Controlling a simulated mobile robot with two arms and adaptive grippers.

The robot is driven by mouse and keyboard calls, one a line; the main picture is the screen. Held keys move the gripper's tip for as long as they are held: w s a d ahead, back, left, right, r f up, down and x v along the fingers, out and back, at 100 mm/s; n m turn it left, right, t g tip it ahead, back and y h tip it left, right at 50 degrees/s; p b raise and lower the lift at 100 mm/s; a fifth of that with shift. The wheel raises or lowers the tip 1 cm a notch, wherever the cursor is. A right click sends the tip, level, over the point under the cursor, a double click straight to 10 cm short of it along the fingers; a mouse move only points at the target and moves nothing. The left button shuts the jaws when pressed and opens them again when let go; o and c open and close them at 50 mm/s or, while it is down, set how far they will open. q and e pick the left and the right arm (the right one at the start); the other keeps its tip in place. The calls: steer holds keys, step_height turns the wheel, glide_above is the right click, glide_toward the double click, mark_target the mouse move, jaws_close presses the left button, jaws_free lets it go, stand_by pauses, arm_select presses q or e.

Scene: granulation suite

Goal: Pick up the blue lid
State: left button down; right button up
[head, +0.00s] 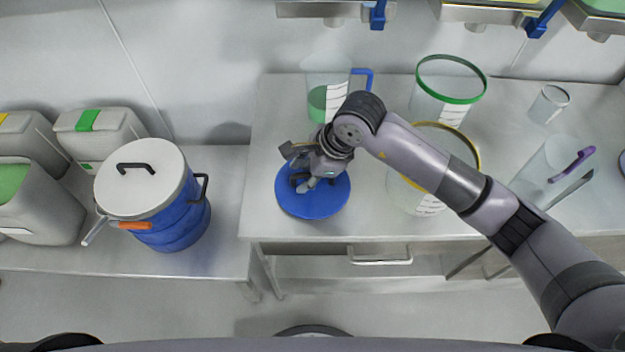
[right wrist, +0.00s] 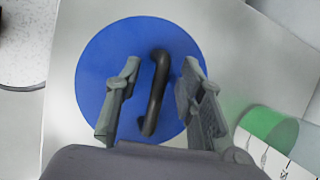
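The blue lid (head: 312,203) is a flat round disc lying on the worktop near its left front corner. In the right wrist view the blue lid (right wrist: 105,60) has a black curved handle (right wrist: 156,90) across its middle. My right gripper (head: 308,183) is over the lid, pointing down. In the right wrist view my right gripper (right wrist: 160,90) is open, with one finger on each side of the handle and a gap on both sides. Whether the fingertips touch the lid cannot be told. My left gripper is not in view.
A jug with green contents (head: 318,105) stands behind the lid. A green-rimmed beaker (head: 440,100) and a yellow-rimmed one (head: 405,195) stand to the right. A blue drum with a white lid (head: 170,230) stands on the lower left bench, among canisters (head: 100,140).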

steer(key=shift+a+f, duration=0.2)
steer(key=shift+f, duration=0.2)
steer(key=shift+c, duration=0.2)
jaws_close()
